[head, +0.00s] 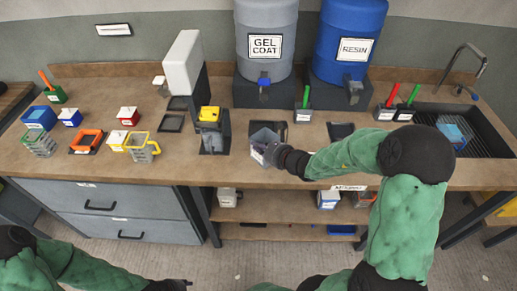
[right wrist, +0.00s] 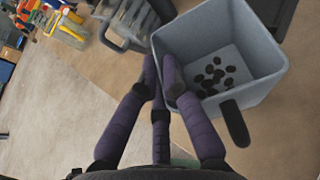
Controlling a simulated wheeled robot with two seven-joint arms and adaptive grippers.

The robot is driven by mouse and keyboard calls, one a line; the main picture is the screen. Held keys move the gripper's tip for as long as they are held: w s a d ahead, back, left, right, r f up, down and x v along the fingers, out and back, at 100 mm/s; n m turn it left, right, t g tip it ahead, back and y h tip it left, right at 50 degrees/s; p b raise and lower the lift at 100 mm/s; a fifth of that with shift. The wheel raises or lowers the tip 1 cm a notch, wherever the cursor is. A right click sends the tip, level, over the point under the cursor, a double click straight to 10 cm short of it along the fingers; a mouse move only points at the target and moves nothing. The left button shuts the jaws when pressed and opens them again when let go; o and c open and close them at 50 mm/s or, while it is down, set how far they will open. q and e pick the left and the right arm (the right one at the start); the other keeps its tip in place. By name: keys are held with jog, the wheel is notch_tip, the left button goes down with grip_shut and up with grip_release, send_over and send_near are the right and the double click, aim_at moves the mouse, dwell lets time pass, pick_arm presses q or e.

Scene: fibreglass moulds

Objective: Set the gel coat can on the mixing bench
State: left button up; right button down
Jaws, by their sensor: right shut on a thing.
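A grey, open-topped square can (head: 264,139), which I take to be the gel coat can, is at the front of the bench below the grey drum marked GEL COAT (head: 266,48). In the right wrist view the can (right wrist: 262,45) has several dark pieces on its inside floor. My right gripper (head: 272,153) is shut on its near wall, with the fingers (right wrist: 162,88) at the rim. I cannot tell whether the can touches the bench top (head: 230,174). My left gripper (head: 172,285) shows only partly at the bottom edge; its fingers are unclear.
A blue RESIN drum (head: 348,40) stands at the back. A dispenser with a yellow top (head: 209,115) stands left of the can. Small coloured containers (head: 40,117) crowd the left end. A sink (head: 465,125) is at right. Dark pads (head: 341,130) lie on the bench.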

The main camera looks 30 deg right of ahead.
jog(key=shift+f, duration=0.15)
jog(key=shift+f, duration=0.15)
jog(key=c, duration=1.4)
grip_release()
